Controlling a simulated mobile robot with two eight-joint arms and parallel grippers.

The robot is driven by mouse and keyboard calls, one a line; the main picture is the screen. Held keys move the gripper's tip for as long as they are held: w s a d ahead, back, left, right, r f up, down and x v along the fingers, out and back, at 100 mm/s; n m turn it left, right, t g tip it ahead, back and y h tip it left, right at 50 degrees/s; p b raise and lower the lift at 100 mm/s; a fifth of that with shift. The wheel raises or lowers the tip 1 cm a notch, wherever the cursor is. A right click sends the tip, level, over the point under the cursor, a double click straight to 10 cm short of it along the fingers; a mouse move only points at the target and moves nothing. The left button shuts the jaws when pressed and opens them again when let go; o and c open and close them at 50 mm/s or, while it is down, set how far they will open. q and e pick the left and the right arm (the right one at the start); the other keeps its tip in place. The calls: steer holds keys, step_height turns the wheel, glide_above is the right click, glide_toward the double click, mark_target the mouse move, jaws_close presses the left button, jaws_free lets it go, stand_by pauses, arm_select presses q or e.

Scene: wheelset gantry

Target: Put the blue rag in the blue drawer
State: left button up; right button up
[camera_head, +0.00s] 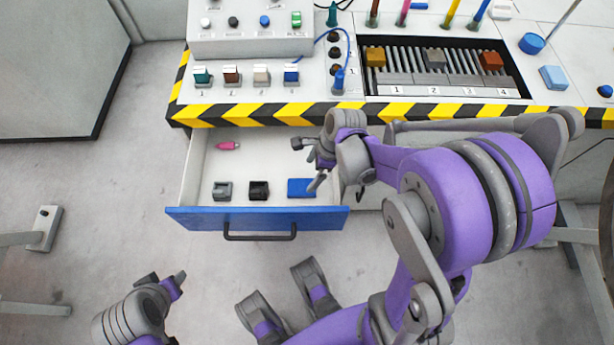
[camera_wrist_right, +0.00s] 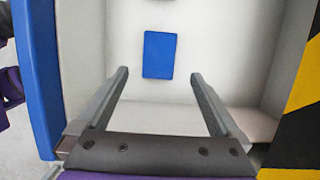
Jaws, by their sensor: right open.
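The blue drawer (camera_head: 190,222) is pulled open below the bench and also shows in the right wrist view (camera_wrist_right: 38,75). The blue rag (camera_head: 300,188) lies flat on the drawer floor near its front right corner. It shows as a flat blue rectangle in the right wrist view (camera_wrist_right: 159,54). My right gripper (camera_head: 308,163) is over the right side of the drawer, open and empty, its fingers (camera_wrist_right: 159,76) apart with the rag seen between and beyond them. My left arm (camera_head: 135,312) is low at the left; its jaw state is unclear.
The drawer also holds a pink item (camera_head: 229,145), a grey block (camera_head: 222,190) and a black block (camera_head: 259,190). A striped bench edge (camera_head: 235,114) runs above the drawer. The bench carries switches, a slotted tray and coloured tools.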

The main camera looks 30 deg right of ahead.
steer(key=s+a+r+n+t+h, duration=0.1)
steer(key=s+a+r+n, duration=0.1)
steer(key=n, duration=0.5)
steer(key=s+a+r+n, duration=0.1)
steer(key=s+r+n, duration=0.3)
steer(key=n, duration=0.3)
steer(key=s+a+r+n+t+h, duration=0.1)
steer(key=s+a+r+n, duration=0.1)
steer(key=n, duration=0.6)
steer(key=shift+s+a+r+t+h+p, duration=0.15)
steer(key=shift+s+a+r, duration=0.05)
steer(key=shift+s+r, duration=0.2)
steer(key=shift+s+a+r+t+h+p, duration=0.15)
steer(key=shift+s+r, duration=0.15)
steer(key=shift+r, duration=0.15)
steer(key=shift+s+a+r+n, duration=0.1)
steer(key=shift+s+n, duration=0.05)
steer(key=shift+n, duration=0.45)
steer(key=shift+s+r+n, duration=0.1)
steer(key=shift+n, duration=0.5)
steer(key=shift+s+f, duration=0.1)
